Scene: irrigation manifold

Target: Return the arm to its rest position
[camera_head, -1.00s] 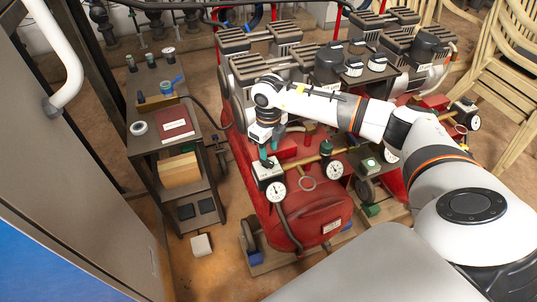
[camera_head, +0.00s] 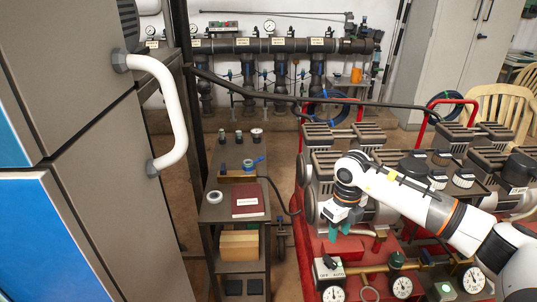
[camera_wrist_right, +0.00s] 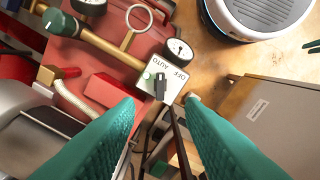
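My right gripper (camera_head: 340,232) with teal fingers hangs over the red compressor at the lower right of the head view. In the right wrist view, its two fingers (camera_wrist_right: 160,102) are spread apart with nothing held between them. A pale switch box (camera_head: 328,268) marked OFF AUTO stands just below the gripper, and a gauge sits on its front. The box (camera_wrist_right: 150,70) with its black lever also shows beyond the fingertips in the wrist view, apart from them. My right arm reaches in from the right edge. My left gripper is not in view.
A dark cart (camera_head: 213,213) with a red book (camera_head: 248,201) and a cardboard box (camera_head: 239,245) stands left of the compressor. Grey cabinets (camera_head: 85,130) fill the left side. Pipes with gauges (camera_head: 270,46) line the back wall. Brass piping and gauges (camera_head: 402,286) lie beside the gripper.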

